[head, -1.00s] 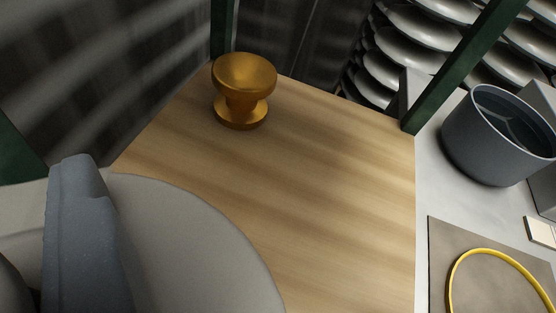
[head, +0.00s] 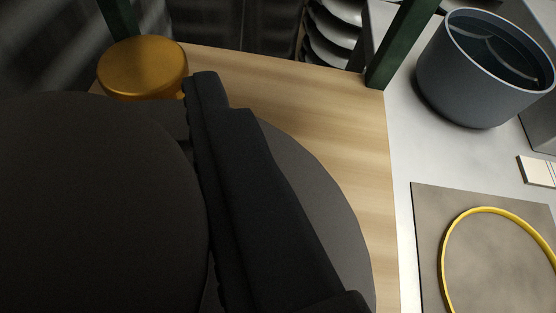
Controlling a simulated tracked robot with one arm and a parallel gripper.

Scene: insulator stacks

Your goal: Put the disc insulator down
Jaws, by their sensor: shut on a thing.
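The disc insulator (head: 330,205) is a large grey disc, now in shadow, in the lower middle of the head view. My gripper (head: 245,170) is shut on it, with one dark finger lying across it. The other finger is hidden. A big dark rounded shape (head: 90,200) fills the lower left and hides much of the disc; I cannot tell whether it is part of the insulator. The disc is over the wooden board (head: 300,95), and I cannot tell whether it touches the wood. A golden spool-shaped piece (head: 142,65) stands at the board's back left, partly hidden behind the dark shape.
Dark green posts (head: 398,40) rise at the board's back corners. To the right, on a pale surface, are a blue-grey bucket (head: 465,85), a brown mat (head: 428,210) with a yellow ring (head: 447,245), and a small cream block (head: 537,170). Grey stacked sheds (head: 330,45) stand behind.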

